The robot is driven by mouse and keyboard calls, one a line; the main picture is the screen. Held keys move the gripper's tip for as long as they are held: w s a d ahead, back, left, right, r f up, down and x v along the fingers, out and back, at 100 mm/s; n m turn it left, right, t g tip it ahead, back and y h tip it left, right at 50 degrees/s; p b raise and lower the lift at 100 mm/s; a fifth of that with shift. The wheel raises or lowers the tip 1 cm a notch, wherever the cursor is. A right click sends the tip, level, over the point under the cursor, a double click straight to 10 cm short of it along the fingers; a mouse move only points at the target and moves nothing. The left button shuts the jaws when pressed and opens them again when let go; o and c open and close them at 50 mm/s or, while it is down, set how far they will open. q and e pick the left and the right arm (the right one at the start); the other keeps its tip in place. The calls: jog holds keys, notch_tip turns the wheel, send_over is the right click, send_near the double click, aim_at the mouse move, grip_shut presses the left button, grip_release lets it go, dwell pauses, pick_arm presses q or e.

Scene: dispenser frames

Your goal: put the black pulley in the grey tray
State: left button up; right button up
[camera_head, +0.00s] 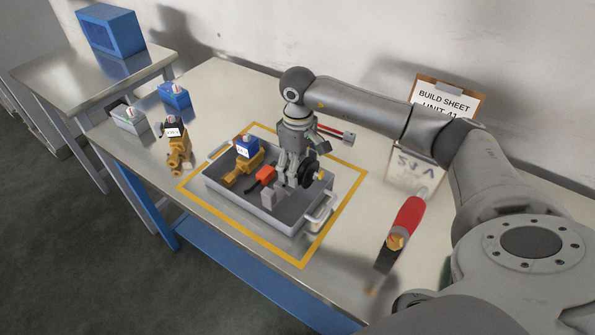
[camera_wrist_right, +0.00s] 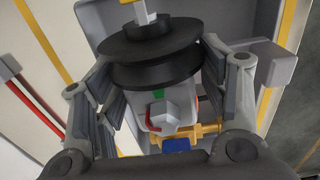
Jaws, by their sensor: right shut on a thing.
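The black pulley (camera_wrist_right: 155,50) is a dark grooved wheel between the fingers of my right gripper (camera_wrist_right: 158,75), which is shut on it. In the head view the pulley (camera_head: 311,174) shows edge-on at the right side of my right gripper (camera_head: 298,175), over the right part of the grey tray (camera_head: 235,207). Whether the pulley touches anything in the tray cannot be told. The tray holds a brass part with a blue top (camera_head: 246,146), an orange-red piece (camera_head: 265,175) and a light grey block. My left gripper is not in view.
A yellow outline (camera_head: 303,266) surrounds the tray on the table. A brass valve (camera_head: 177,150), a grey box (camera_head: 129,119) and a blue box (camera_head: 174,95) stand to the left. A build sheet clipboard (camera_head: 446,100) leans at the wall.

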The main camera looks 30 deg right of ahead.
jog(key=shift+w+f, duration=0.2)
jog(key=shift+w, duration=0.05)
notch_tip(320, 180, down, 3)
jog(key=shift+d+r+p, duration=0.1)
jog(key=shift+p, duration=0.85)
jog(key=shift+w+f, duration=0.1)
jog(key=shift+f, duration=0.2)
jog(key=o, duration=1.6)
jog(key=shift+c, duration=0.2)
